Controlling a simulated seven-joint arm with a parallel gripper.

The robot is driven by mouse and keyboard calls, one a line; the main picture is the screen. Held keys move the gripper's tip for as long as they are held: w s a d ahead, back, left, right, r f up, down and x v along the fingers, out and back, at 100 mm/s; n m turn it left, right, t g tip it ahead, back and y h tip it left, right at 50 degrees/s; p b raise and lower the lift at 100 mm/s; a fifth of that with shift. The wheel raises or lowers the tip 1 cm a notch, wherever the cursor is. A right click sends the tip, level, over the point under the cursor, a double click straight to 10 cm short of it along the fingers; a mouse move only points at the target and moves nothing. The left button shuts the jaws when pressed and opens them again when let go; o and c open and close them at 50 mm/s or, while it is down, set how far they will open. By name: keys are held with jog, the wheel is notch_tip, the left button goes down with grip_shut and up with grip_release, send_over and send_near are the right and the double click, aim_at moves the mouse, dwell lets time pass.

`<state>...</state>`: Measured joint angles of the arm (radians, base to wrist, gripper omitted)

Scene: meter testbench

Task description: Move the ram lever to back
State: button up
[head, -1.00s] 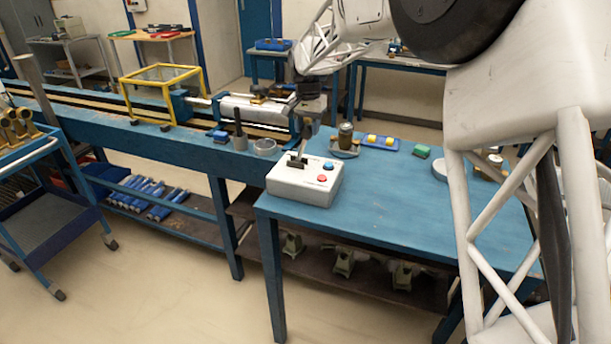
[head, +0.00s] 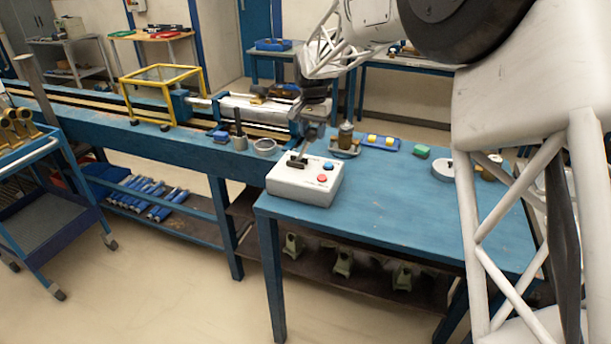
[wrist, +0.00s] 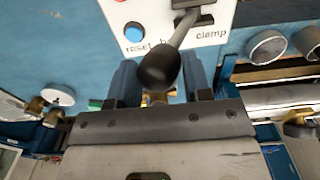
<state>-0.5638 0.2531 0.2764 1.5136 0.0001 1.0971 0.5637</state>
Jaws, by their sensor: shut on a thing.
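The white control box (head: 305,186) sits on the near left corner of the blue table, with a black lever slot, a blue button and a red button on top. The ram lever (wrist: 180,33) shows in the wrist view as a grey shaft with a black knob, tilted from its slot toward my gripper. My gripper (wrist: 160,84) has its blue fingers on either side of the knob and is shut on it. In the head view my gripper (head: 309,138) is above the back of the box; the exact finger contact is too small to see there.
A brown-topped fitting (head: 345,140) stands just right of my gripper. A blue tray with yellow parts (head: 381,143) and a green block (head: 421,151) lie farther right. A grey ring (head: 264,147) is on the bench to the left. The table's front middle is clear.

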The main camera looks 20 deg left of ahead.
jog(key=shift+s+d+f, duration=0.1)
jog(key=shift+d+f, duration=0.3)
jog(key=shift+f, duration=0.15)
jog(key=o, duration=1.4)
jog(key=shift+r, duration=0.2)
jog(key=shift+a+r, duration=0.1)
jog(key=shift+r, duration=0.1)
jog(key=shift+r, duration=0.15)
jog(key=shift+r, duration=1.3)
jog(key=shift+r, duration=0.2)
